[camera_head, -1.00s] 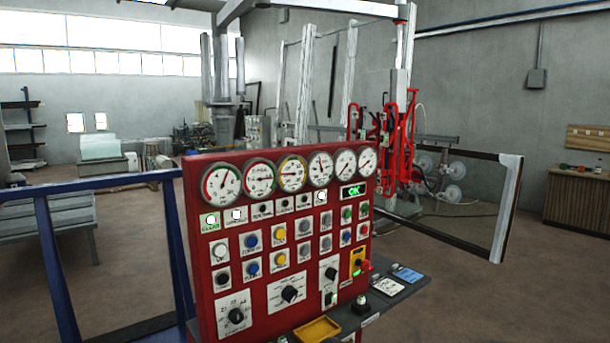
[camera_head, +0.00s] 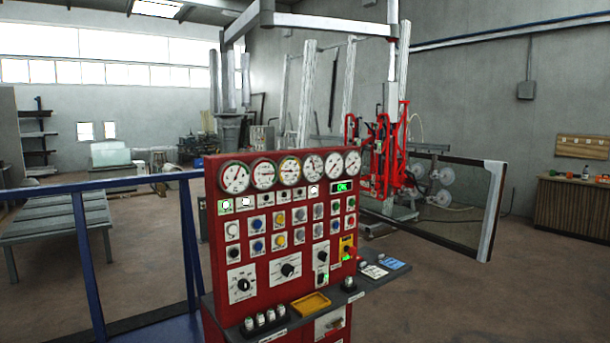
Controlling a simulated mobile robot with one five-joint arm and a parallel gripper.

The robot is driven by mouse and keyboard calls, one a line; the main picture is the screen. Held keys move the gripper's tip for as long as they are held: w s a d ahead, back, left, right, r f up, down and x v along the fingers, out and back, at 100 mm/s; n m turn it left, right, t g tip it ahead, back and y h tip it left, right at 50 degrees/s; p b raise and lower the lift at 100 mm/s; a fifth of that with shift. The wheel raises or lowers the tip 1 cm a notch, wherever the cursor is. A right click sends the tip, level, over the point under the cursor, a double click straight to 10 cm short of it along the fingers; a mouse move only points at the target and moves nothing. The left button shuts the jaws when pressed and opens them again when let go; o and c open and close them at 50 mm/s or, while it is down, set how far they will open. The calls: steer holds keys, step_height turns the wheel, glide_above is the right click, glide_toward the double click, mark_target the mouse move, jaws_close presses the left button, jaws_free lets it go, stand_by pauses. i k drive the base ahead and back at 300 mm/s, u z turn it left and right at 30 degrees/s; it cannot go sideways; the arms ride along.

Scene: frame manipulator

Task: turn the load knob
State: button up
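The red control panel (camera_head: 265,210) stands upright in the middle of the view. Three black rotary knobs show on white plates low on its face: a left knob (camera_head: 243,284) with a marked scale around it, a middle knob (camera_head: 288,270), and a right knob (camera_head: 322,256) above a green button. Their labels are too small to read, so I cannot tell which is the load knob. My gripper is not in view.
A dark shelf (camera_head: 345,297) juts out below the panel and holds a yellow tray (camera_head: 310,303). A blue railing (camera_head: 95,270) stands on the left. Behind on the right are a red lifting frame (camera_head: 385,150) and a glass pane (camera_head: 450,215). The right floor is open.

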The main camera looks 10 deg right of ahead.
mark_target(243, 285)
steer(key=u, duration=0.2)
steer(key=i, duration=0.85)
steer(key=z, duration=0.15)
steer(key=k, duration=0.1)
steer(key=u, duration=2.8)
steer(key=k, duration=0.6)
steer(key=z, duration=0.05)
steer(key=i, duration=0.5)
steer(key=u, duration=0.05)
